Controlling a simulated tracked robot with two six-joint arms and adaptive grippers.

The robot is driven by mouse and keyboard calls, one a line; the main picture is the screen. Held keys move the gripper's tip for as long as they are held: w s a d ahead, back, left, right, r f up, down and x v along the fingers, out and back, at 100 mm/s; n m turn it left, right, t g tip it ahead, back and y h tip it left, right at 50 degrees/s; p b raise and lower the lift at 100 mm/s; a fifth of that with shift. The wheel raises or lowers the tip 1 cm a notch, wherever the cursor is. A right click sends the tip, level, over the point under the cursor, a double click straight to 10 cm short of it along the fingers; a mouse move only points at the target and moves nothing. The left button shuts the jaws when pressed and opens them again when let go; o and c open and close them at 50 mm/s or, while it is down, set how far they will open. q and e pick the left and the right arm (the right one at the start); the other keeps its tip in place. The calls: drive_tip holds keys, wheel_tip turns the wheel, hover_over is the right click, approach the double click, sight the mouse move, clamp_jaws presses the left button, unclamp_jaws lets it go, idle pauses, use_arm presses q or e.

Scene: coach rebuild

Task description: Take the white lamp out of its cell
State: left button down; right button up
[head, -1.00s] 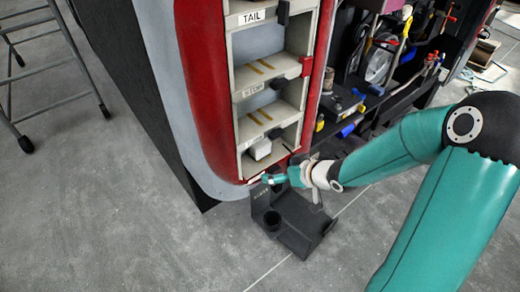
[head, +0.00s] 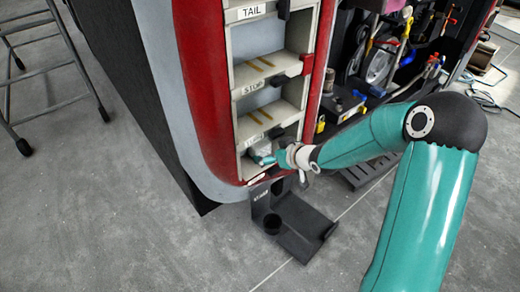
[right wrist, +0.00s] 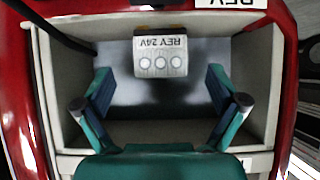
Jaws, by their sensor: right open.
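The white lamp (right wrist: 160,54) sits in the bottom cell (right wrist: 265,75) of the rack. In the right wrist view it is a small block marked REV 24V with three round spots on its face. My right gripper (right wrist: 160,88) is open, its two teal fingers spread inside the cell, one on each side of the lamp's line and apart from it. In the head view my right gripper (head: 266,157) reaches into the bottom cell from the right and hides most of the lamp. My left gripper is in neither view.
The cell's side walls stand close outside both fingers. Empty cells with shelves (head: 262,123) rise above, under a TAIL label (head: 252,13). A red panel (head: 207,100) borders the rack on the left. A black stand (head: 308,232) with a cup is on the floor below.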

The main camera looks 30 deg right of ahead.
sight(264, 151)
drive_tip(key=x, duration=0.5)
drive_tip(key=shift+w+f, duration=0.15)
drive_tip(key=shift+w, duration=0.1)
drive_tip(key=c, duration=1.3)
